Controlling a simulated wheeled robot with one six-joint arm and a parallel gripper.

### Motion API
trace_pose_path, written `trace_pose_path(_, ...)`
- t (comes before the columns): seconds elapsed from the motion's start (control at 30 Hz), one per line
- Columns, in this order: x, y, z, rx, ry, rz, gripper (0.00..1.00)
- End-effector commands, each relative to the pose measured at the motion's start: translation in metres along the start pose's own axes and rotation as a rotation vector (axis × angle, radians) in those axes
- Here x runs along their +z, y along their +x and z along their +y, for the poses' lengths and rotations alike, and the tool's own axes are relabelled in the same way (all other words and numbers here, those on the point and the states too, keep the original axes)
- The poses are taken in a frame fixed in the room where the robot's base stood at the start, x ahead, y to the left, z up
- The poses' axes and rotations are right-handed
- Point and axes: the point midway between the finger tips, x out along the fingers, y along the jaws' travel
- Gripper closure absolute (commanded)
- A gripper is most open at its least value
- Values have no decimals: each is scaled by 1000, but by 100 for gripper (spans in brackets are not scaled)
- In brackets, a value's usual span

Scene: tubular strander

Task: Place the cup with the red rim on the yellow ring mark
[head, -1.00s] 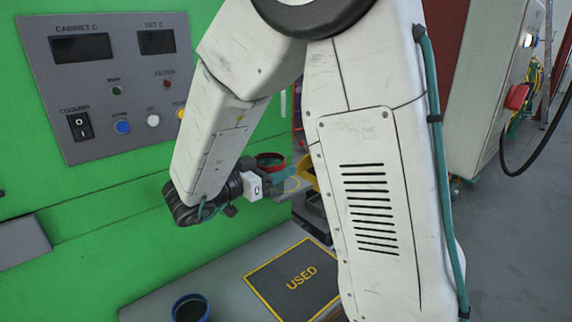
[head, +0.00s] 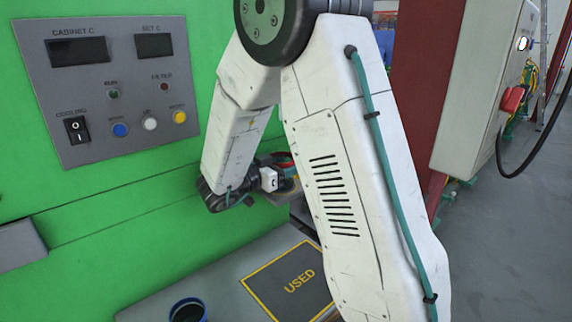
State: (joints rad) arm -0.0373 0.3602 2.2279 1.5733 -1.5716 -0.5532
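The cup with the red rim (head: 284,157) shows only in part, just beyond my gripper (head: 283,177), at the far end of the bench. My wrist and arm cover much of it. My gripper's fingers are mostly hidden, but the cup keeps its place at the gripper as the wrist moves, so it appears shut on the cup. I cannot make out the yellow ring mark; my arm covers part of the area there.
A dark blue cup (head: 188,311) stands on the grey bench (head: 222,290) at the front. A dark mat marked USED (head: 275,290) with a yellow border lies beside it. The green cabinet (head: 110,225) with its control panel (head: 115,85) rises behind the bench.

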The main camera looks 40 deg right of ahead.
Motion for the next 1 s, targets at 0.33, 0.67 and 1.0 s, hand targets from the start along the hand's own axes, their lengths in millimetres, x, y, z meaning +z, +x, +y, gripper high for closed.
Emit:
trace_pose_path(0.33,3,0,0,0,-1,0,33)
trace_pose_path(0.67,-2,0,0,0,2,0,33)
trace_pose_path(1.0,0,-65,-1,-5,0,0,33)
